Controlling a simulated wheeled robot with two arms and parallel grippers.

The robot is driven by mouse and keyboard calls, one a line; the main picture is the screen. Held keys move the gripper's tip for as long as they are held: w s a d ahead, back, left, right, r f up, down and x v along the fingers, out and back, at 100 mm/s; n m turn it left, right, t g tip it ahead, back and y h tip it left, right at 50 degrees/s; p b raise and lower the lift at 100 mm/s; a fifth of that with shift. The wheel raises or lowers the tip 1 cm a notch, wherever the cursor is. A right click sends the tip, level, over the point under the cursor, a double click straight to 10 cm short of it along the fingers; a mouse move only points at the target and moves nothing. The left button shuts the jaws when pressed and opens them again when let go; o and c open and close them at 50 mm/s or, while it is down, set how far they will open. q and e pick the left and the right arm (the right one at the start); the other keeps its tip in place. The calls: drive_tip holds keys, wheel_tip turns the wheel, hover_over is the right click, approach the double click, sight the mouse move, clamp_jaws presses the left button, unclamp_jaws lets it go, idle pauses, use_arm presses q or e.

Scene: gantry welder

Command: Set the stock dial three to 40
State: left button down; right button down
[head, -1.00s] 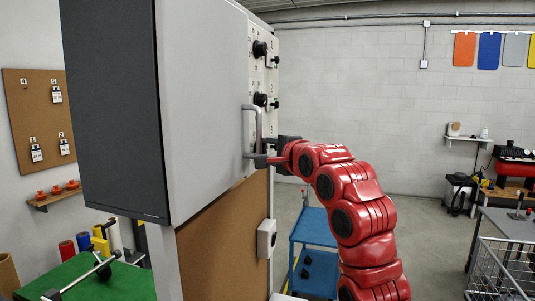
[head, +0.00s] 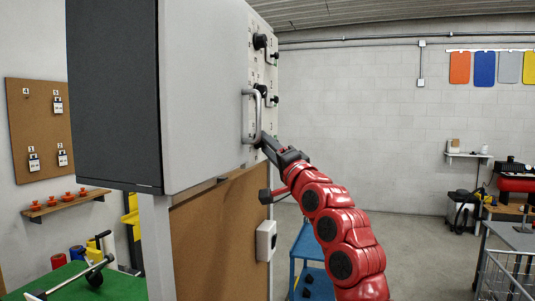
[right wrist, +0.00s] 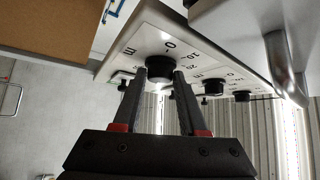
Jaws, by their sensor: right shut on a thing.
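A black round dial knob (right wrist: 160,67) sits on a white plate marked III, with 0, 10 and 20 printed around it, in the right wrist view. The knob's pointer and setting cannot be made out. My right gripper (right wrist: 160,77) is shut on this knob, one finger on each side. In the head view my right gripper (head: 268,144) reaches up to the low part of the control panel, just right of the door handle, and the knob is hidden there. My left gripper is not in view.
A metal door handle (head: 246,118) stands out close beside the gripper. Two more black dials (head: 260,41) are higher on the panel (head: 251,62). A grey-white box (head: 265,241) is fixed below the cabinet. A blue cart (head: 309,243) stands behind my arm.

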drive_tip(key=shift+f+n+y, duration=0.15)
drive_tip(key=shift+n+y, duration=0.15)
drive_tip(key=shift+c, duration=2.2)
unclamp_jaws()
drive_tip(key=shift+w, duration=0.1)
drive_tip(key=b+v, duration=0.5)
drive_tip(key=v, duration=1.2)
drive_tip(key=shift+f, duration=0.1)
